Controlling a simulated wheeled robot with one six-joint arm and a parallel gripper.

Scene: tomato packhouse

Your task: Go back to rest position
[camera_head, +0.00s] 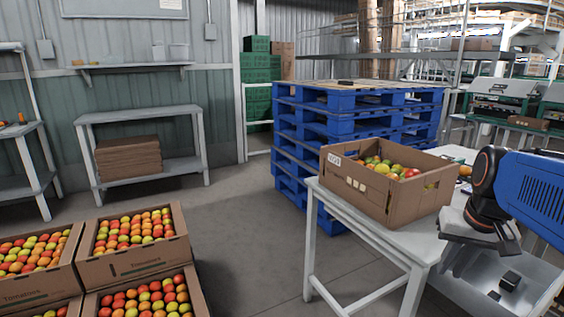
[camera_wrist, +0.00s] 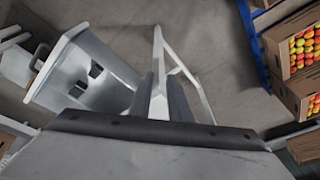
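My gripper (camera_head: 462,270) hangs at the right in the head view, pointing down beside the white table and away from the cardboard box. In the wrist view its two grey fingers (camera_wrist: 162,98) stand apart, with only a white table leg and floor seen behind them. It looks open and empty. My blue arm reaches in from the right edge. The open cardboard box (camera_head: 372,204) with red, orange and green tomatoes (camera_head: 384,170) sits on the white table (camera_head: 407,243), just left of my gripper.
A pale grey bin (camera_head: 535,278) lies below my gripper; it also shows in the wrist view (camera_wrist: 62,85). Stacked blue pallets (camera_head: 312,128) stand behind the table. Tomato crates (camera_head: 140,263) fill the lower left. A shelf table (camera_head: 140,117) stands at the wall. The middle floor is clear.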

